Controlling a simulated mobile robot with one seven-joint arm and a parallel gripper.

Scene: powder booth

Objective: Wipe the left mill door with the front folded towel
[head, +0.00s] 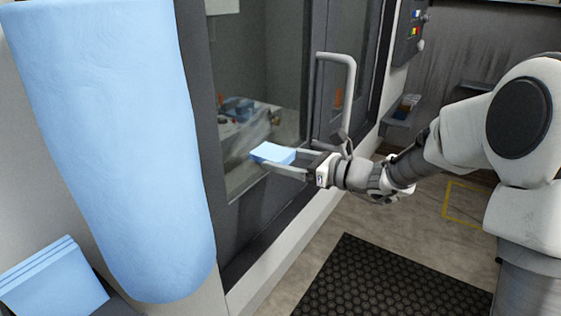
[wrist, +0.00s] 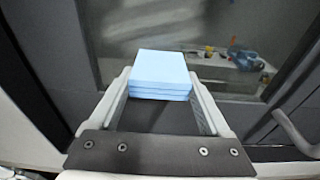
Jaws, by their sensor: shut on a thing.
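The front folded towel (head: 272,153) is a light blue, layered block. My gripper (head: 284,161) is shut on it, with one finger on each side; the towel also shows between the fingers in the wrist view (wrist: 160,78). The towel's far end points at the left mill door (head: 262,55), a dark-framed door with a glass window. The window also fills the back of the wrist view (wrist: 130,25). The towel is at or close to the glass; I cannot tell whether it touches.
A grey bar handle (head: 349,80) stands out from the doors just beyond my gripper. A large light blue hanging shape (head: 115,150) fills the left foreground. More folded blue cloth (head: 55,285) lies at lower left. A black mat (head: 385,280) covers open floor.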

